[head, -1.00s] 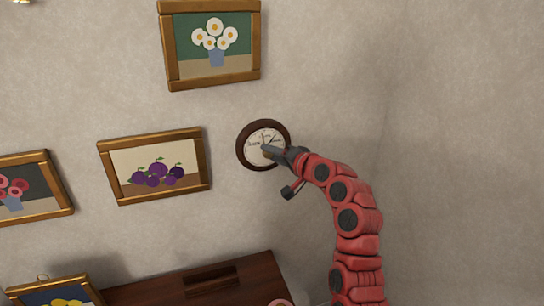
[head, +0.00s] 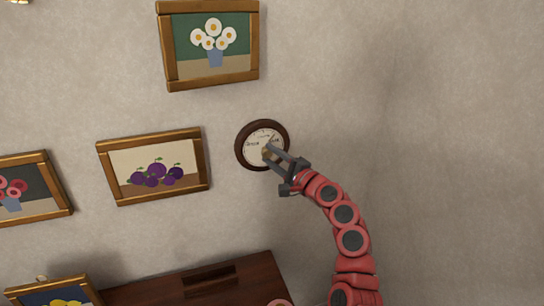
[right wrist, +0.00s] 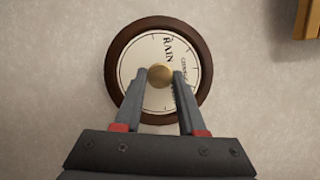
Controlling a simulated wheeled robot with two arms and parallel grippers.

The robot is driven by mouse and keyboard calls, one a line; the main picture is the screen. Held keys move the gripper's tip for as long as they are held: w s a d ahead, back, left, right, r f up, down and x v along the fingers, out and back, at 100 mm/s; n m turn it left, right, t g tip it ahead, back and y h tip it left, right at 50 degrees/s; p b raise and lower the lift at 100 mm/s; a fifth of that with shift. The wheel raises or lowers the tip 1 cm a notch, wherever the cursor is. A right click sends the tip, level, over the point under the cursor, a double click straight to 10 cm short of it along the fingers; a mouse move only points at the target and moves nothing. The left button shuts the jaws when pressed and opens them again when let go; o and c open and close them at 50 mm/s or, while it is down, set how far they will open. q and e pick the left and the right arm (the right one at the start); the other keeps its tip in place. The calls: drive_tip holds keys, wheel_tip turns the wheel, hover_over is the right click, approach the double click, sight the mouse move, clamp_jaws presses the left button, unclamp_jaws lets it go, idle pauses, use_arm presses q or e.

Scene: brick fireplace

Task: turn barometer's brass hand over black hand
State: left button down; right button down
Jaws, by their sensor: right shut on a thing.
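The barometer (head: 240,147) hangs on the wall, with a dark brown round rim and a pale dial. It also shows in the right wrist view (right wrist: 117,45), where the word RAIN is readable and appears turned on its side. My right gripper (head: 269,153) reaches it from the lower right. In the right wrist view its two fingers are closed on the round brass knob (right wrist: 160,75) at the dial's centre. A thin dark line (head: 271,138) runs up and right on the dial; I cannot tell which hand it is. The fingers cover the lower dial. My left gripper is out of view.
Framed pictures hang nearby: daisies (head: 213,45) above left, plums (head: 153,165) to the left, and red flowers (head: 20,190) farther left. A dark wooden furniture top (head: 235,280) lies below. The wall right of the barometer is bare.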

drive_tip(key=shift+f+m, duration=0.1)
drive_tip(key=shift+m, duration=0.3)
drive_tip(key=c, duration=0.5)
unclamp_jaws()
drive_tip(key=b+v, duration=0.4)
drive_tip(key=v, duration=1.3)
drive_tip(key=shift+s+d+f, duration=0.1)
drive_tip(key=shift+s, duration=0.15)
